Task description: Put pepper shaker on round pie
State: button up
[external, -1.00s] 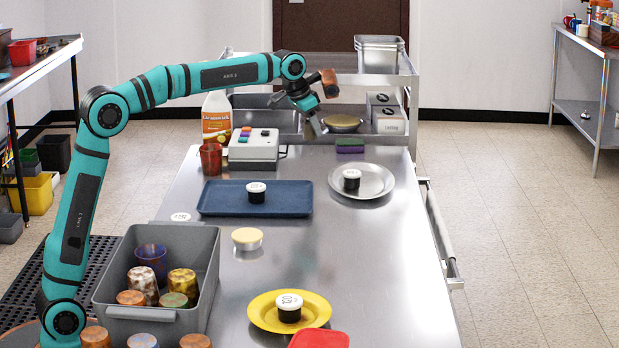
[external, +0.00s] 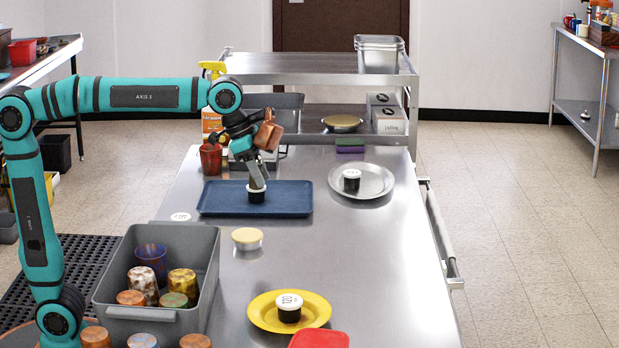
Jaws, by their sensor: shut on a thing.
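My gripper (external: 257,184) points down over the blue tray (external: 215,206), shut on a small dark jar with a white top (external: 257,197), which looks like a shaker. The fingers cover part of its top. The jar is upright at the tray; whether it touches the tray is unclear. Similar dark jars stand on the silver plate (external: 375,186) and the yellow plate (external: 262,312); their small labels do not tell me which is pepper. A small round tin with a tan top (external: 247,236), pie-like, stands on the counter. A wider tan-topped round dish (external: 342,122) is on the back cart.
A grey bin (external: 205,285) with several cups stands at the front left. A red cup (external: 211,158) and a spray bottle (external: 211,122) are behind the tray. A red item (external: 319,340) is at the front edge.

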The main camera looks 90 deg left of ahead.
jog(key=s+d, duration=0.2)
jog(key=d, duration=0.1)
send_near(258, 235)
jog(key=shift+m, duration=0.3)
jog(key=shift+x, duration=2.45)
jog(key=shift+w, duration=0.1)
jog(key=o, duration=1)
jog(key=shift+f, duration=0.1)
jog(key=shift+o, duration=0.2)
jog(key=v, duration=1.2)
